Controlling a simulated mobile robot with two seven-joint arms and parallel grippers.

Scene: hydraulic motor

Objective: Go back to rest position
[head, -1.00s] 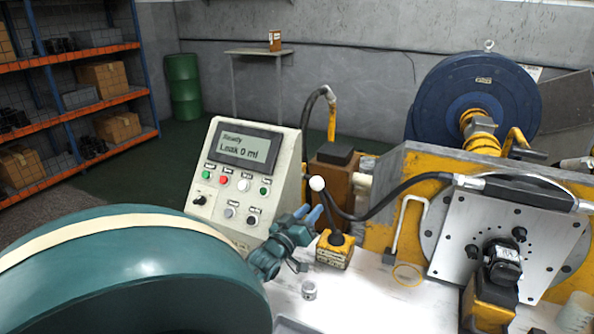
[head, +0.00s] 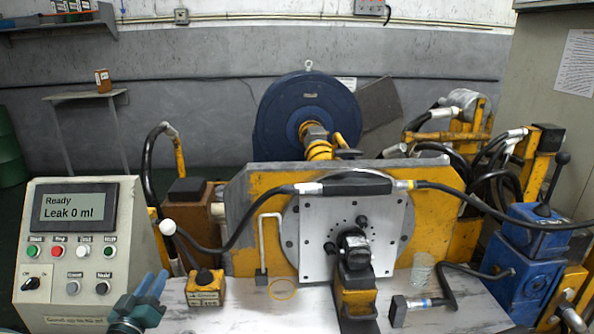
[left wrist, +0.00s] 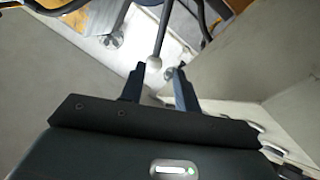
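My left gripper (head: 155,278) shows at the bottom left in the head view, in front of the control box and left of the yellow lever base (head: 204,288). In the left wrist view its two blue fingers (left wrist: 155,72) stand apart with nothing held between them. The white ball knob (left wrist: 153,64) of the lever shows between the fingertips there; whether they touch it I cannot tell. In the head view the knob (head: 168,227) stands apart, above the fingers. My right gripper is in neither view.
The control box (head: 78,245) reads "Ready, Leak 0 ml". The motor plate (head: 318,262) and yellow stand (head: 245,190) fill the middle. A clear cup (head: 422,268) and blue pump unit (head: 520,262) are at the right. Black hoses cross the bench.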

